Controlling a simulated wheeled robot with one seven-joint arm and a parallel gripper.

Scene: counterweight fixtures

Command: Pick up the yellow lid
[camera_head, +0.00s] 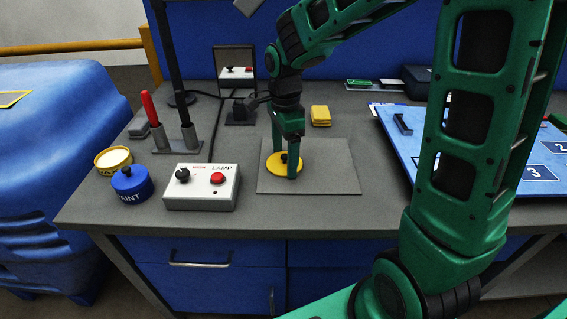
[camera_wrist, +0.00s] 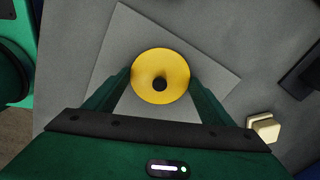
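The yellow lid (camera_head: 274,168) is a flat round disc lying on the grey mat (camera_head: 330,180) on the workbench. It has a small dark knob at its middle, which shows clearly in the wrist view on the lid (camera_wrist: 160,62). My gripper (camera_head: 287,165) points down over the lid and partly hides it in the head view. In the wrist view my gripper (camera_wrist: 160,84) is open, with one finger at each side of the lid and the knob between them. I cannot tell whether the fingertips touch the lid.
A lamp box (camera_head: 200,190) with a red button, a blue paint pot (camera_head: 131,186) and an open yellow-rimmed pot (camera_head: 113,160) stand left of the mat. A blue numbered board (camera_head: 400,145) is at right, partly behind my arm.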

